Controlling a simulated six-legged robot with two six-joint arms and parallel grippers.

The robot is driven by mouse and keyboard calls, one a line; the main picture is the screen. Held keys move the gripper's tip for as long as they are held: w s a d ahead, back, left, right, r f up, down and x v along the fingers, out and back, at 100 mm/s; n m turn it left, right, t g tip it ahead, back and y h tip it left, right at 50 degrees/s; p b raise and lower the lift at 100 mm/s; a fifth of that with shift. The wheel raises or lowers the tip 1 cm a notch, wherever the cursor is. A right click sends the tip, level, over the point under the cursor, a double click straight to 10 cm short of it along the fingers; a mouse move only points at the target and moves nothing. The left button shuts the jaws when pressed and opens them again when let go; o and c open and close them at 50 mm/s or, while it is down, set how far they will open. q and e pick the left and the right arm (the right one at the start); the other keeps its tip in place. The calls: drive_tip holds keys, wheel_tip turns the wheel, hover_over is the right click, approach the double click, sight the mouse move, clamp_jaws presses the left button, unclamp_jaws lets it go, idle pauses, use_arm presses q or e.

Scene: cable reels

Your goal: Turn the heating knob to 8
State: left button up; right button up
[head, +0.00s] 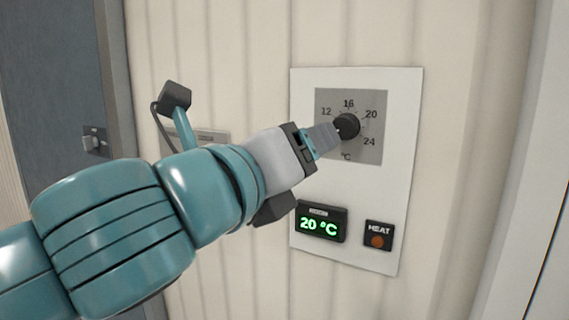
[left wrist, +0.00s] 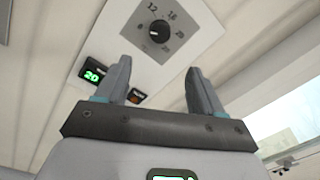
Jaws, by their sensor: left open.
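The heating knob (head: 347,126) is a round black dial on a grey scale plate marked 12, 16, 20 and 24 in the head view. It also shows in the left wrist view (left wrist: 159,32), beyond the fingertips. My left gripper (head: 334,137) reaches in from the left, its fingertips just left of the knob in the head view. In the left wrist view its two fingers (left wrist: 158,72) are apart with nothing between them, and the knob lies ahead of the gap. Whether a fingertip touches the knob I cannot tell. My right gripper is not in view.
The white panel (head: 348,185) also carries a display (head: 321,222) reading 20 °C in green and a HEAT indicator (head: 378,236) with an orange lamp. The panel is on a ribbed cream wall (head: 460,130). A grey door (head: 60,100) with a latch stands at the left.

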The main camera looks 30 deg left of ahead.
use_arm(q)
drive_tip(key=s, duration=0.2)
drive_tip(key=shift+s+a, duration=0.1)
drive_tip(key=shift+s, duration=0.3)
idle(0.3)
